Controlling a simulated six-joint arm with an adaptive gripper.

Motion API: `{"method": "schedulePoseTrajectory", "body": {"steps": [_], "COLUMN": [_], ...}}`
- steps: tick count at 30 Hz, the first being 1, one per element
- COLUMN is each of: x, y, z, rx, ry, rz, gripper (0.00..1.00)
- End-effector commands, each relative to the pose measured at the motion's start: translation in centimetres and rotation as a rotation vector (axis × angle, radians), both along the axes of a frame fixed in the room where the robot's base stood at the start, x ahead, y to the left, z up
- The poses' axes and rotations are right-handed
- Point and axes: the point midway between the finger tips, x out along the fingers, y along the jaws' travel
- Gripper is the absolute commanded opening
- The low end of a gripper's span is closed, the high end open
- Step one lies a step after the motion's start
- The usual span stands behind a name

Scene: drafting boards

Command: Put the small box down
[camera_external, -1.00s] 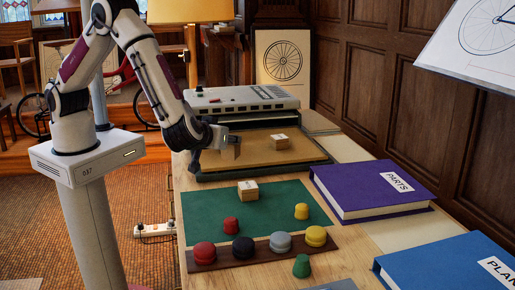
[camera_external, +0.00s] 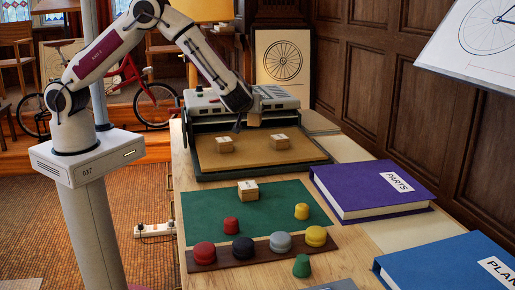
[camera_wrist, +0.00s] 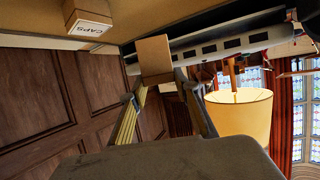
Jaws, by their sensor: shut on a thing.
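My gripper (camera_external: 245,118) is over the back part of the tan board (camera_external: 270,160), behind two small boxes. In the wrist view my gripper (camera_wrist: 156,85) is shut on a plain brown small box (camera_wrist: 155,57), held between the fingertips. In the external view the held small box (camera_external: 254,119) shows only as a brown patch beneath the wrist, mostly hidden by the arm. Whether it touches the board is unclear.
A left box (camera_external: 224,145) and a right box (camera_external: 280,142) stand on the board; a CAPS box (camera_wrist: 88,18) shows in the wrist view. Behind is a grey machine (camera_external: 200,100). Another box (camera_external: 248,191) sits on the green mat (camera_external: 205,210). A purple book (camera_external: 360,190) lies at right.

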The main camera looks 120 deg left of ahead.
Motion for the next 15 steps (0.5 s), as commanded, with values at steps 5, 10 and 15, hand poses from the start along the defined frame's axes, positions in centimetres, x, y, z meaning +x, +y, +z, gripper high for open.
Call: {"method": "schedulePoseTrajectory", "body": {"steps": [5, 10, 15], "x": [-1.6, -2.8, -3.1], "y": [4.7, 8.8, 12.3], "z": [0.7, 1.4, 2.1], "rx": [0.000, 0.001, 0.000], "ry": [-0.001, -0.002, -0.001], "rz": [-0.010, -0.045, -0.112], "gripper": [0.00, 0.00, 0.00]}}
